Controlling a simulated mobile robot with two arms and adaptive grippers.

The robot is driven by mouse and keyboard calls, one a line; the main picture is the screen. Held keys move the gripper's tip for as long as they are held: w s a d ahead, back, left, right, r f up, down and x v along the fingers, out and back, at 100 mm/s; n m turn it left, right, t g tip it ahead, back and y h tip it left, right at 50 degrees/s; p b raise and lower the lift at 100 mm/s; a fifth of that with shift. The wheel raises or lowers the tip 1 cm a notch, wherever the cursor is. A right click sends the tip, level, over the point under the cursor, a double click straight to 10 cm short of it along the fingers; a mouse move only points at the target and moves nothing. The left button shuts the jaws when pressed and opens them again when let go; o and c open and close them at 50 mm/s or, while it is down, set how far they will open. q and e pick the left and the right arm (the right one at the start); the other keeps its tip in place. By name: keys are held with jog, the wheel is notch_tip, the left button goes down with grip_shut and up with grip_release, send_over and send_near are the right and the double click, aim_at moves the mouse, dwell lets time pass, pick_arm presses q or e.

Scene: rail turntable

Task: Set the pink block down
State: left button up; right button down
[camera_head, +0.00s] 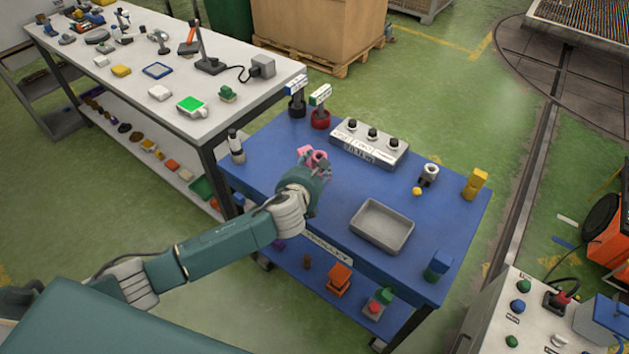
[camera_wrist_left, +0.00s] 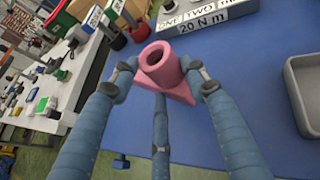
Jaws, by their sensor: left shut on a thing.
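The pink block (camera_head: 318,157) is at the left part of the blue table (camera_head: 330,190). In the left wrist view the pink block (camera_wrist_left: 178,82) has a round, hollow collar on a flat-sided base. My left gripper (camera_head: 312,168) is shut on it, and its fingers (camera_wrist_left: 162,82) touch it from either side in the wrist view. A third finger runs up the near side. The block is over the blue tabletop; I cannot tell whether its underside touches the surface. My right gripper is in neither view.
A grey box with black knobs (camera_head: 368,146) stands behind the block. An empty grey tray (camera_head: 382,228) is to the right. Blue tabletop between block and tray is clear.

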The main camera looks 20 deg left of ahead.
pick_arm(q)
jog(key=shift+w+f, duration=0.1)
jog(key=shift+f, duration=0.75)
notch_tip(320, 180, down, 5)
jog(key=shift+r, duration=0.2)
jog(key=shift+s, duration=0.2)
jog(key=o, duration=1.4)
jog(key=shift+o, duration=0.2)
jog(key=shift+r, duration=0.1)
jog(key=v, duration=1.2)
jog(key=shift+b, duration=0.45)
